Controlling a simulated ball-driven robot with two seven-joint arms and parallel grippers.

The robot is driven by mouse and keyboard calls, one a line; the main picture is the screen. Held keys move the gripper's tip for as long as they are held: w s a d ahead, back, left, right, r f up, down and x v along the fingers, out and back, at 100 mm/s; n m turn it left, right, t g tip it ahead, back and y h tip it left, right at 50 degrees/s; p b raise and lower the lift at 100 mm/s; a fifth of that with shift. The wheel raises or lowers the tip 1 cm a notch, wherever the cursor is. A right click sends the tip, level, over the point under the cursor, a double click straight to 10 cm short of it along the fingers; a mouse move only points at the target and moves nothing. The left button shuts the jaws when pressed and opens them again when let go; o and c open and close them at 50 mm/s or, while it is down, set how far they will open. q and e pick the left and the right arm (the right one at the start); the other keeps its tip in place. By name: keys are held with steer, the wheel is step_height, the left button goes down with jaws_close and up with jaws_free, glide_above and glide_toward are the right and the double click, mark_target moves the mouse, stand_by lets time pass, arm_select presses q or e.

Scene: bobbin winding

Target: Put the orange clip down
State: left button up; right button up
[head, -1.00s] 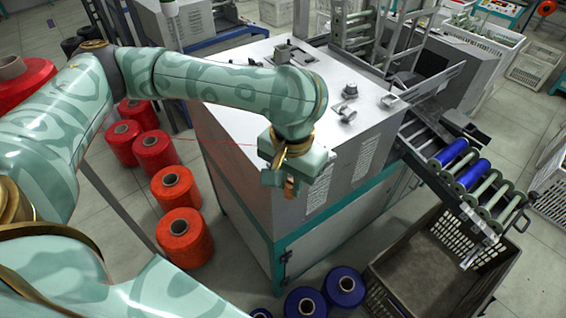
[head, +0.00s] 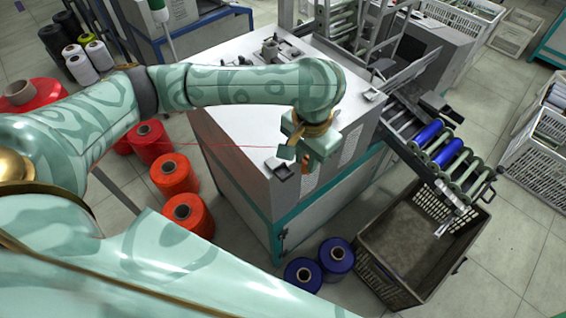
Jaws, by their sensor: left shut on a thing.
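My left gripper (head: 303,153) is over the near end of the white machine top, pointing down. It is shut on the orange clip (head: 306,163), of which only a small orange part shows below the fingers. A thin red thread (head: 225,146) runs from the red spools at the left toward the gripper. My right gripper is not in view.
The white winding machine (head: 235,110) fills the middle, with a small grey fixture (head: 281,168) at its near edge. Red and orange spools (head: 174,174) stand on the floor at left. Blue spools (head: 336,256) and an open crate (head: 380,270) stand in front.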

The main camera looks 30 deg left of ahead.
arm_select(q)
steer(key=w+a+f, duration=0.1)
steer(key=a+f, duration=0.1)
steer(key=a+f+b, duration=0.1)
steer(key=a, duration=0.1)
steer(key=w+a+f+b, duration=0.1)
steer(key=a+f, duration=0.1)
steer(key=shift+w+f, duration=0.3)
steer(key=shift+f, duration=0.05)
steer(key=shift+w+a+f+b, duration=0.15)
steer(key=shift+a+f+b, duration=0.1)
steer(key=shift+f+b, duration=0.1)
steer(key=f, duration=0.1)
steer(key=f+b, duration=0.1)
steer(key=f, duration=0.2)
steer(key=shift+w+a+b, duration=0.15)
steer(key=shift+a+b, duration=0.15)
steer(key=shift+a, duration=0.05)
steer(key=shift+r, duration=0.1)
steer(key=o, duration=0.5)
steer(key=shift+c, duration=0.2)
steer(key=o, duration=0.4)
